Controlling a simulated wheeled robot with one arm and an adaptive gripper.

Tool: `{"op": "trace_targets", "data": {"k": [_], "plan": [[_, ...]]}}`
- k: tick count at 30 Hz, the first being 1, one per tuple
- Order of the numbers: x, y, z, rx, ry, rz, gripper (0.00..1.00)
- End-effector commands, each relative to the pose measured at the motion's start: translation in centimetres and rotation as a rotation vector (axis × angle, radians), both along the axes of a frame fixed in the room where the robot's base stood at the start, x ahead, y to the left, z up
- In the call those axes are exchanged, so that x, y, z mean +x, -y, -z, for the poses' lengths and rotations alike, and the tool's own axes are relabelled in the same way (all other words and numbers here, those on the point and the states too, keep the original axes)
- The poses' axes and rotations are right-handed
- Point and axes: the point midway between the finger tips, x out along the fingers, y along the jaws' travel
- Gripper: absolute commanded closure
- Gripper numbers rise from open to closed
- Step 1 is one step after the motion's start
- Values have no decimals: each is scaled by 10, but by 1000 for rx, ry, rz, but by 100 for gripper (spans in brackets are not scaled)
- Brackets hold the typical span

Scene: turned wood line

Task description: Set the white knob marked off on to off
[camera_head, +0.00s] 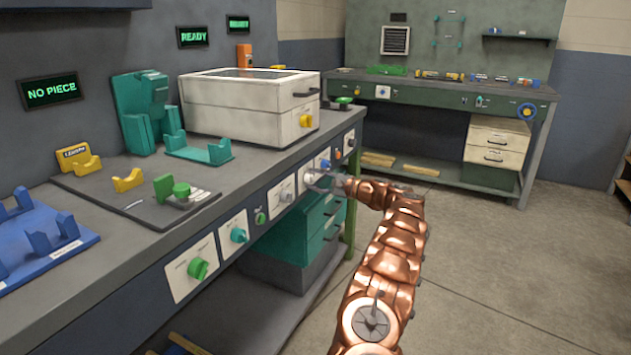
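A row of control plates runs along the front edge of the left bench. A white knob (286,195) sits on a pale plate left of my gripper. Its label is too small to read, so I cannot tell whether it is the off/on knob or how it is set. My gripper (314,181) is at the bench front, just right of this knob, in front of another pale plate. Its fingers cover part of that plate and any knob there. I cannot tell whether the fingers are open, shut or touching a knob.
Along the same front are a green knob (198,269), a teal knob (238,235) and a green button (260,218). Teal drawers (322,215) stand below my gripper. A white box (245,105) stands on the bench. The floor to the right is clear up to the back bench (440,95).

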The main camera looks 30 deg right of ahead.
Motion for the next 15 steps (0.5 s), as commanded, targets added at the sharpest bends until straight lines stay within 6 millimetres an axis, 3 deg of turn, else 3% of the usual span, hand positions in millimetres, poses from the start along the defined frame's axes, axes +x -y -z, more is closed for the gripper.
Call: {"op": "trace_targets", "data": {"k": [4,15], "plan": [[0,0,0,1,0,-1,39],[-3,1,0,1,0,-1,39]]}}
